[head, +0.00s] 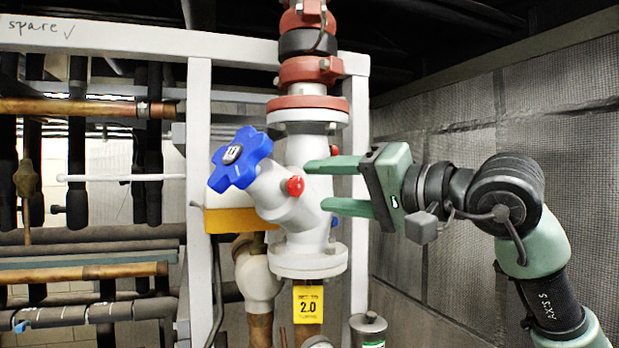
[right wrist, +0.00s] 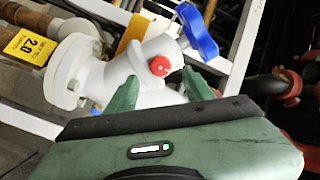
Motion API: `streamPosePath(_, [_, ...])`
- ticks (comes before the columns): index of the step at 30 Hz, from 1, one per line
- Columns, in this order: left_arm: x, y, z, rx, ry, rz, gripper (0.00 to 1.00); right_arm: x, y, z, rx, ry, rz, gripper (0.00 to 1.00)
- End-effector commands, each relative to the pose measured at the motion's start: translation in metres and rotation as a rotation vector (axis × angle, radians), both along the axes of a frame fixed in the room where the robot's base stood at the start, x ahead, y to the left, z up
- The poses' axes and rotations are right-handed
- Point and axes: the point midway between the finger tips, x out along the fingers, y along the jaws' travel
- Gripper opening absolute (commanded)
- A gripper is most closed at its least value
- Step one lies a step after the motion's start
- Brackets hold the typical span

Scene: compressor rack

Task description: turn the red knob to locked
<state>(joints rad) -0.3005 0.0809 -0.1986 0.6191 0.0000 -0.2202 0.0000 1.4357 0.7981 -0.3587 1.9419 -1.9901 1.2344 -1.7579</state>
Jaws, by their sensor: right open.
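The small red knob (head: 295,186) sits on the side of a white valve body (head: 315,218), below and right of a blue handwheel (head: 240,160). My right gripper (head: 318,186) comes in from the right, open, with one finger above the knob's height and one below it. In the head view the fingertips stop just right of the knob. In the right wrist view the red knob (right wrist: 160,66) shows between the two green fingers (right wrist: 157,88), a little beyond their tips. I see no contact with it. My left gripper is not in view.
White frame posts (head: 199,200) stand left of and behind the valve. A red-collared pipe (head: 310,75) rises above it, and a yellow 2.0 tag (head: 308,304) hangs below. A grey mesh wall (head: 500,110) is on the right.

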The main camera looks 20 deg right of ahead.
Motion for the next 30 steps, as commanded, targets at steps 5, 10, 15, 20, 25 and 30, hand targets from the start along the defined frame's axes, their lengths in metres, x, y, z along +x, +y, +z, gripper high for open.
streamPosePath(5, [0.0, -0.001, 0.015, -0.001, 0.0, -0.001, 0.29, 0.023, 0.014, 0.002, 0.001, 0.003, 0.003, 0.52])
streamPosePath(10, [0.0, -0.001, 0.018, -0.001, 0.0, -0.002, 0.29, 0.032, 0.02, 0.001, 0.002, 0.001, 0.003, 0.52])
streamPosePath(15, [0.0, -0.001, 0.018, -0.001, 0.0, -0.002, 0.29, 0.033, 0.021, 0.0, 0.001, 0.0, 0.003, 0.52])
streamPosePath(20, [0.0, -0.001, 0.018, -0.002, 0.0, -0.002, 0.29, 0.033, 0.021, 0.0, 0.002, 0.0, 0.003, 0.33])
streamPosePath(25, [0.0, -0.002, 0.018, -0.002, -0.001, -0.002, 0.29, 0.033, 0.02, -0.001, 0.002, 0.001, 0.004, 0.0])
streamPosePath(30, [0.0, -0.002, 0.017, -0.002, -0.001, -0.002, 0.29, 0.033, 0.02, -0.001, 0.009, 0.005, 0.004, 0.0])
